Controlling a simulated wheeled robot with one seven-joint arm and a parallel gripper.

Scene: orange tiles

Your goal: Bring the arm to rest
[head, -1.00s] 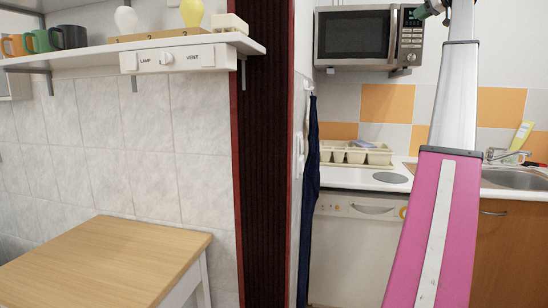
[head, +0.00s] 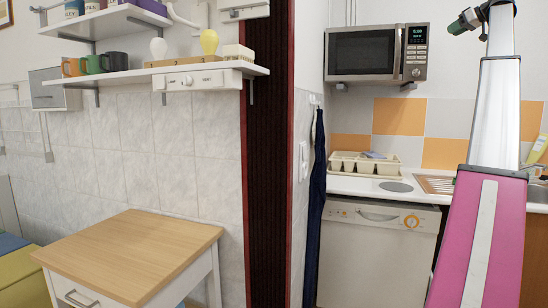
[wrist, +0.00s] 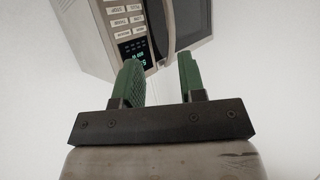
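My gripper (wrist: 161,82) shows in the wrist view with two green fingers set apart and nothing between them. The microwave (wrist: 150,25) is beyond the fingers in that view. In the head view my arm rises on the right, and part of my gripper (head: 464,20) shows at the top, to the right of the microwave (head: 375,53). The fingers are hard to make out there.
A wooden-topped table (head: 130,255) stands at lower left. A shelf (head: 130,75) with mugs and bulbs is above it. A dark red-edged column (head: 268,150) divides the view. A dishwasher (head: 370,250) and a counter with a dish rack (head: 350,165) are on the right.

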